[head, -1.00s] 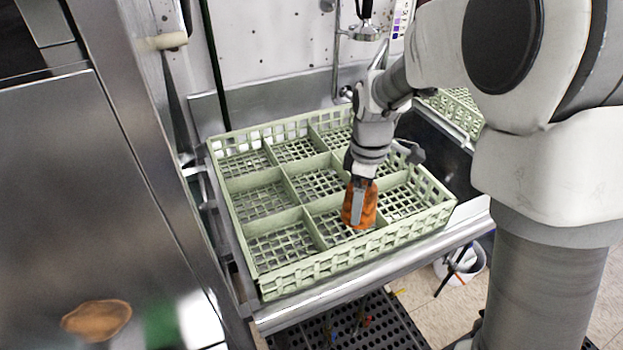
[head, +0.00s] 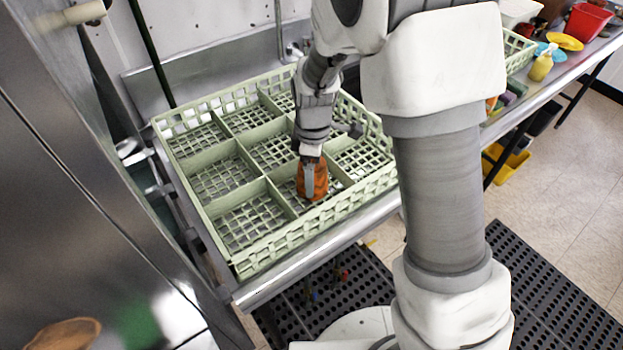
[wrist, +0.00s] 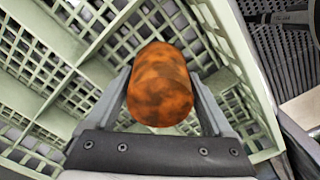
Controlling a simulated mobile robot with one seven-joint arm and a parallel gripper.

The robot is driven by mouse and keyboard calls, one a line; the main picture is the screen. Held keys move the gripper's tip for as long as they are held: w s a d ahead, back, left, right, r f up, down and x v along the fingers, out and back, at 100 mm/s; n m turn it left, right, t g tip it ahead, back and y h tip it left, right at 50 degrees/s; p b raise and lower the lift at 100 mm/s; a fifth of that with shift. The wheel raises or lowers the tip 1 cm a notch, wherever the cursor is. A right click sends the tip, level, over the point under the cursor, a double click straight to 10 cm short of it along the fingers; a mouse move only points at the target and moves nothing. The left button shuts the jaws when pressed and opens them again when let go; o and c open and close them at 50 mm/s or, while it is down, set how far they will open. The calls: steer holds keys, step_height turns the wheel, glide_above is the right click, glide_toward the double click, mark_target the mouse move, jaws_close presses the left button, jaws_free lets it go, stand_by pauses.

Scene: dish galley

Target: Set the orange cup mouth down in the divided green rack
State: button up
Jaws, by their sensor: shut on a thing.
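The orange cup (head: 319,182), mottled with brown, is held between the two fingers of my gripper (head: 311,188). In the wrist view the cup (wrist: 160,88) shows its closed base towards the camera, so its mouth faces down. The divided green rack (head: 210,211) is a pale green grid crate with several compartments. The cup is upright, in or just over the front middle compartment. I cannot tell whether its rim touches the rack floor. The visible compartments hold nothing else.
A steel machine panel (head: 70,200) stands close on the left. The rack sits on a steel counter (head: 300,262). Another green rack (head: 515,50), a yellow bottle (head: 541,66) and a red container (head: 587,22) are at the far right. Black mats (head: 560,280) lie on the floor.

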steer(key=shift+f, duration=1.3)
steer(key=shift+f, duration=0.2)
steer(key=o, duration=1.1)
steer(key=shift+r, duration=0.1)
